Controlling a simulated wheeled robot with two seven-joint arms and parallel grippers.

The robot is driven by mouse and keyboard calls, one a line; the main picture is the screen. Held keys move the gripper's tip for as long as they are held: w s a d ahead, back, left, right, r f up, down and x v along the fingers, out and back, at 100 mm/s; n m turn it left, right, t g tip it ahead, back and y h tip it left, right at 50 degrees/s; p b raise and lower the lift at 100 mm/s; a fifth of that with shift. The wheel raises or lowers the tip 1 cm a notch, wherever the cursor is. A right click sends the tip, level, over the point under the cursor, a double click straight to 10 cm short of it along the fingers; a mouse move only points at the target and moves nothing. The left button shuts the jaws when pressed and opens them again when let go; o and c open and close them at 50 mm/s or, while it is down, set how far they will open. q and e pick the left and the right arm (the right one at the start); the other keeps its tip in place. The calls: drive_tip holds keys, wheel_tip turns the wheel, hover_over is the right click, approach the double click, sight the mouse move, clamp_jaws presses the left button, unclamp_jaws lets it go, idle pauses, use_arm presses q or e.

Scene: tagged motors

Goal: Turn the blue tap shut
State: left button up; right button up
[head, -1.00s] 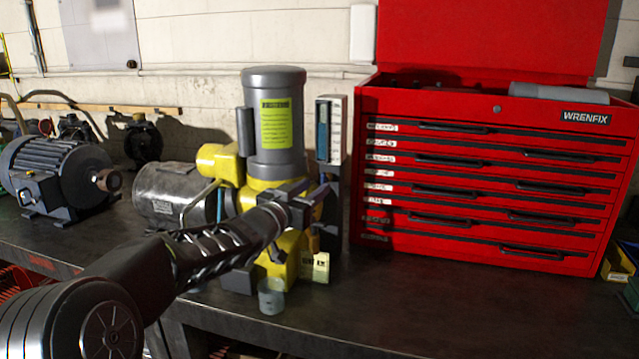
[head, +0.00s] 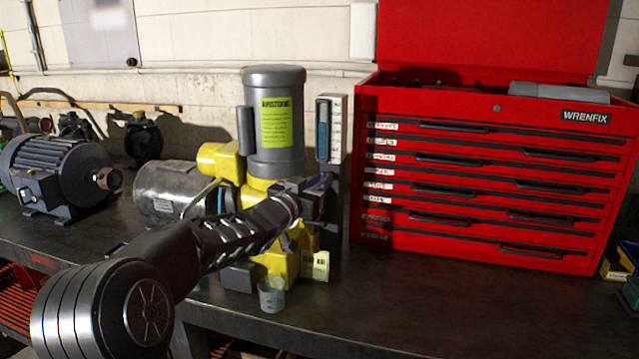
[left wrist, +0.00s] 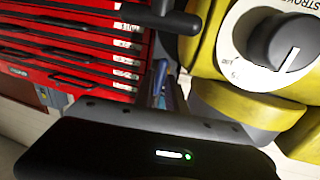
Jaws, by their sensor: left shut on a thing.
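A yellow pump (head: 283,262) with an upright grey motor (head: 275,110) stands on the bench. My left gripper (head: 326,192) reaches in front of it, at the pump's right side below a clear upright column (head: 322,130). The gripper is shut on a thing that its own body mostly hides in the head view. In the left wrist view, a small blue part, which looks like the blue tap (left wrist: 172,97), shows just beyond the gripper's dark body (left wrist: 160,140). How far the tap is turned cannot be told. My right gripper is not in view.
A grey dial (left wrist: 280,40) on the yellow housing is close by in the left wrist view. A clear cup (head: 272,295) stands before the pump. A red tool chest (head: 490,190) is to the right; a grey motor (head: 60,175) is left. The bench front right is clear.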

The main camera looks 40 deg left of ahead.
use_arm(q)
drive_tip(key=shift+m, duration=0.4)
clamp_jaws()
drive_tip(key=shift+w+d+f+m+g+y+b, duration=0.15)
drive_tip(key=shift+m+g+y+b, duration=0.6)
drive_tip(key=shift+m, duration=1.7)
drive_tip(key=shift+s+d+m+g+y+b, duration=0.1)
drive_tip(key=shift+d+m+g+b, duration=0.1)
drive_tip(key=shift+m+b, duration=1.65)
drive_tip(key=shift+w+d+f+m+g+y+b, duration=0.15)
drive_tip(key=shift+m+g+y+b, duration=0.35)
drive_tip(key=shift+m, duration=2.5)
drive_tip(key=o, duration=0.7)
unclamp_jaws()
drive_tip(key=shift+r, duration=0.1)
drive_tip(key=shift+o, duration=0.4)
drive_tip(key=shift+s+r, duration=0.1)
drive_tip(key=shift+s, duration=0.05)
